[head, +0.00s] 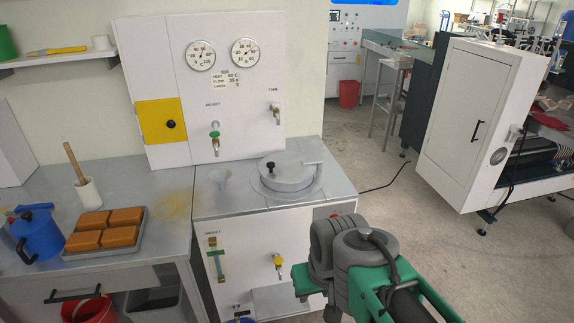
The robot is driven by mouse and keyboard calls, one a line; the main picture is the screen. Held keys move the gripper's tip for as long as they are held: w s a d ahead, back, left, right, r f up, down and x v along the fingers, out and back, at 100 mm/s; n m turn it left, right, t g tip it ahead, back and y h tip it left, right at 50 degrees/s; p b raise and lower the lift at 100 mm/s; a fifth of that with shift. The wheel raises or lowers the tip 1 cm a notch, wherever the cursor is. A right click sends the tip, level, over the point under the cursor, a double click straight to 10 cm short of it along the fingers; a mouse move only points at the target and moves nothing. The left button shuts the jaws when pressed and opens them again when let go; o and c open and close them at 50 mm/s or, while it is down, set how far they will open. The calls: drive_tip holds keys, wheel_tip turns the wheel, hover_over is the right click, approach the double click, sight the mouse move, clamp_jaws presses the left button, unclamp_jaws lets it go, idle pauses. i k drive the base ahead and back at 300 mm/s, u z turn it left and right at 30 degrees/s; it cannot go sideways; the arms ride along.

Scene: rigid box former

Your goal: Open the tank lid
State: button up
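The tank lid (291,178) is a round grey metal disc in the top of the white machine. It lies flat and looks closed. A small black knob (270,164) stands up near its left edge, and a metal bracket sits at its right. My arm, with grey joints and green links, reaches in from the bottom right, in front of the machine. No gripper fingers can be made out. The tank inside is hidden by the lid.
Behind rises a white panel (236,90) with two gauges and valves. On the left bench are a tray of orange blocks (104,228) and a blue jug (37,236). Open floor lies to the right.

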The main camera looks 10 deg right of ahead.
sight(282, 167)
drive_tip(key=i, duration=1.05)
drive_tip(key=u, duration=0.4)
